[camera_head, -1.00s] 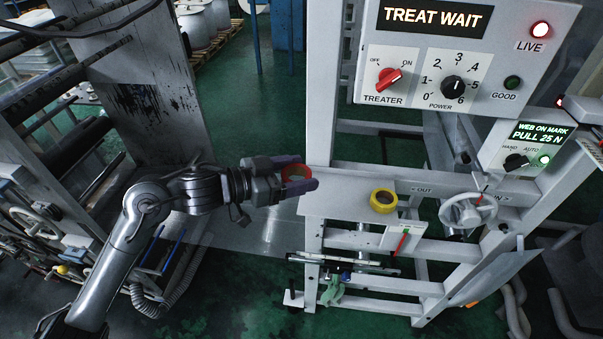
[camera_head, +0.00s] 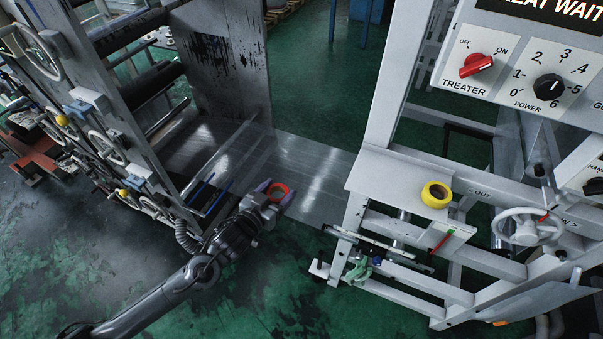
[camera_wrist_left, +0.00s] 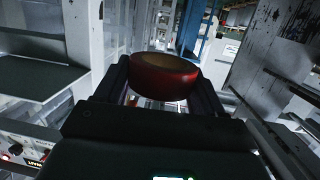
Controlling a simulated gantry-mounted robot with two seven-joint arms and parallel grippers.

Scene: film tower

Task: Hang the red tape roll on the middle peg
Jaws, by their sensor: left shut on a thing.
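The red tape roll (camera_head: 279,192) is between the fingers of my left gripper (camera_head: 275,193), which is shut on it. It is held in the air, clear of the white shelf to its right. In the left wrist view the red roll (camera_wrist_left: 162,75) sits between the two dark fingers, with its pale inner core showing on top. The middle peg cannot be made out in these frames. My right gripper is not in view.
A handwheel (camera_head: 527,226) and a treater panel (camera_head: 520,72) are on that frame. A dark roller frame with handwheels (camera_head: 106,148) stands at left. A shiny film web (camera_head: 313,178) spans between them.

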